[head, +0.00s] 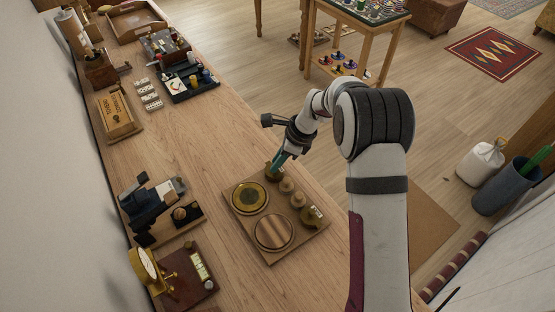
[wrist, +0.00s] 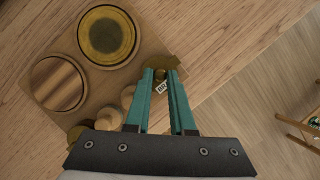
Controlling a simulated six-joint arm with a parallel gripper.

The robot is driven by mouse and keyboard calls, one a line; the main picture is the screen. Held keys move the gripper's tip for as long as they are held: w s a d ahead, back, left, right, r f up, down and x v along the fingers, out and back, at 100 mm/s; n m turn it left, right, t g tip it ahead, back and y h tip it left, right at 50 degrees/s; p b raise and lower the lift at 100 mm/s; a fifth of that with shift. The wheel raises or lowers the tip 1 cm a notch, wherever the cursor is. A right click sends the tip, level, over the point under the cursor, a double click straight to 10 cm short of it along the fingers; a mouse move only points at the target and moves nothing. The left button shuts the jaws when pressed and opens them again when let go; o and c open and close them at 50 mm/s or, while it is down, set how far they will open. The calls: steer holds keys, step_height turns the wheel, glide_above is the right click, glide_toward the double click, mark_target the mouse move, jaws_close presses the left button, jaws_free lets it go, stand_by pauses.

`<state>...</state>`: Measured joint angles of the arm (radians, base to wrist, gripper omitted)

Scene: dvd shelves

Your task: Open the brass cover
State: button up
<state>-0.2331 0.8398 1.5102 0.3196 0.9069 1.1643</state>
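The brass cover (head: 249,198) is a round brass disc with a dark rim, lying flat on a square wooden board (head: 268,259). It also shows in the wrist view (wrist: 106,35), upper left of my fingers, which are apart from it. My gripper (head: 273,172) points down at the board's far corner, by a small brass piece (wrist: 173,63). In the wrist view my two teal fingertips (wrist: 161,74) stand apart on either side of this piece's knob. I cannot tell whether they press on it.
A striped wooden disc (head: 273,232) lies beside the brass cover. Several round knob-like pieces (head: 295,200) line the board's right side. A dark device (head: 155,205) and a brass-dial box (head: 185,275) stand to the left. Bare tabletop (head: 205,140) lies beyond the board.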

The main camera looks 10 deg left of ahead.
jaws_close()
steer(key=shift+w+n, duration=0.1)
steer(key=shift+n, duration=0.2)
steer(key=n, duration=0.1)
steer(key=w+n+g, duration=0.1)
steer(key=n, duration=0.1)
steer(key=shift+w+d+n+g, duration=0.1)
steer(key=shift+d+n+g, duration=0.2)
steer(key=n, duration=0.1)
steer(key=w+n+g, duration=0.1)
steer(key=n, duration=0.1)
steer(key=shift+h, duration=0.4)
steer(key=shift+w+a+n+g+h, duration=0.1)
steer(key=shift+w+n+g+h, duration=0.15)
steer(key=shift+n, duration=0.65)
steer(key=shift+w+n+g+h, duration=0.15)
steer(key=shift+w+n+g, duration=0.15)
steer(key=shift+n, duration=0.6)
